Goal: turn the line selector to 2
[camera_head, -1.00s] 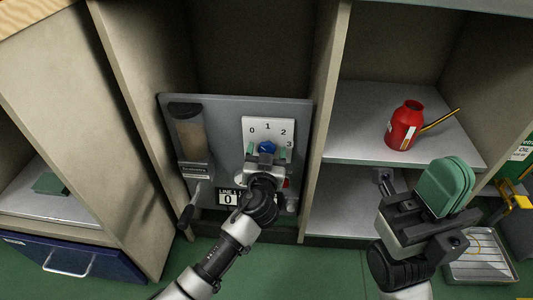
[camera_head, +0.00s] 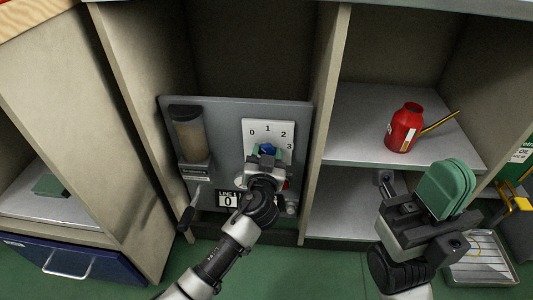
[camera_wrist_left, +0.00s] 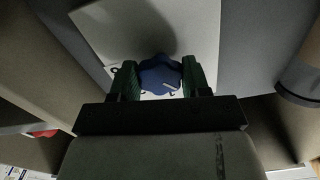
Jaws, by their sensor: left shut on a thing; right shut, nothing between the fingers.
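The line selector is a blue knob (camera_head: 267,149) on a white dial plate (camera_head: 257,128) marked 0, 1, 2 and 3, fixed to a grey panel. My left gripper (camera_head: 267,153) is shut on the knob. In the left wrist view the blue knob (camera_wrist_left: 160,76) sits between the two green fingers (camera_wrist_left: 161,80), with a pale mark on its face. I cannot tell which number the knob points to. Below, a small display (camera_head: 228,199) reads 0. My right gripper (camera_head: 447,188) is shut and empty, in front of the right-hand shelves.
The grey panel (camera_head: 222,112) also bears a clear cylinder (camera_head: 190,138) and a dark-handled lever (camera_head: 187,215). A red oil can (camera_head: 404,128) stands on the upper right shelf. Cabinet walls stand on both sides of the panel. A metal tray (camera_head: 480,262) lies at the lower right.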

